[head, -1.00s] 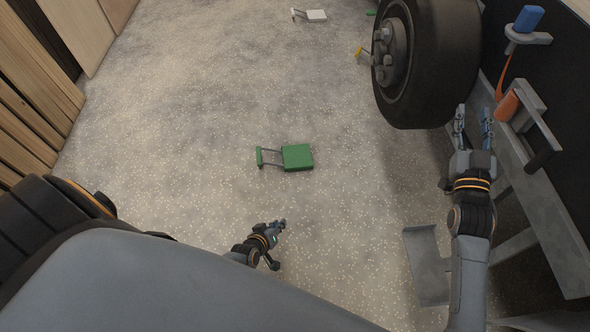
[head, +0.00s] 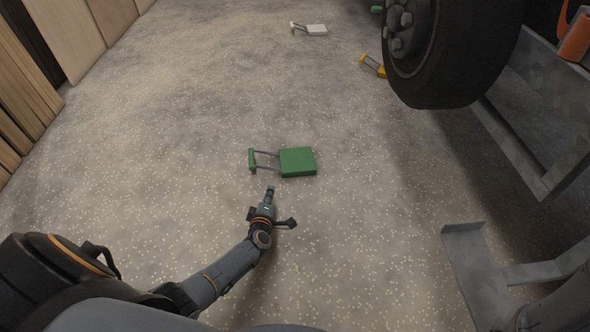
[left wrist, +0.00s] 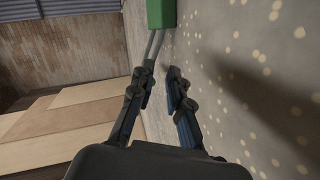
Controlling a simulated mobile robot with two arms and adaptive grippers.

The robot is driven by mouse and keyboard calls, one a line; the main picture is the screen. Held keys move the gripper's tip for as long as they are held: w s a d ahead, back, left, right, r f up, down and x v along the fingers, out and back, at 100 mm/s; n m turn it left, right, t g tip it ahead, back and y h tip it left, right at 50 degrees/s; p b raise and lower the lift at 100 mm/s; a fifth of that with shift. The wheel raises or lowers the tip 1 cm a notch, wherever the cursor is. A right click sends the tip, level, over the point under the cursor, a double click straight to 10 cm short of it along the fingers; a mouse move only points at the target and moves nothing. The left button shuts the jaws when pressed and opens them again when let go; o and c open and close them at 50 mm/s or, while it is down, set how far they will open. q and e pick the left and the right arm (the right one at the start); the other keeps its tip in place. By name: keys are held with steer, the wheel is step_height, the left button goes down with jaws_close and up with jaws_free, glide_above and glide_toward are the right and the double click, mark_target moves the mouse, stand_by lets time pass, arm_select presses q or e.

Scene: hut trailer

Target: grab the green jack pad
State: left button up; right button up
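The green jack pad (head: 298,162) lies flat on the speckled floor in the head view. Two thin rods run from its left side to a green handle bar (head: 251,160). My left gripper (head: 270,190) is just below the rods, low over the floor and apart from the pad. In the left wrist view, a green part (left wrist: 160,13) with grey rods shows at the top edge, beyond my left fingertips (left wrist: 161,70). The fingers are apart, with nothing seen held between them. My right gripper is out of view.
A large wheel (head: 455,50) and a grey metal frame (head: 475,270) stand at the right. A white pad (head: 317,29), a yellow pad (head: 381,72) and a small green piece (head: 377,9) lie farther off. Wooden boards (head: 25,85) line the left.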

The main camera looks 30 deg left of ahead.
arm_select(q)
steer(key=b, duration=0.5)
glide_toward(276, 170)
steer(key=shift+w+a+f, duration=0.4)
steer(key=shift+w+f, duration=0.1)
steer(key=shift+w, duration=0.2)
steer(key=shift+w+a+b, duration=0.3)
steer(key=shift+w+b, duration=0.1)
steer(key=shift+w, duration=0.2)
steer(key=b+x, duration=0.1)
steer(key=b, duration=0.1)
steer(key=b+x, duration=0.2)
steer(key=shift+w+f, duration=0.25)
steer(key=shift+f, duration=0.15)
steer(key=shift+w+a+b, duration=0.3)
steer(key=shift+w+b, duration=0.2)
steer(key=shift+w, duration=0.15)
steer(key=shift+r, duration=0.1)
jaws_close()
steer(key=shift+r, duration=0.1)
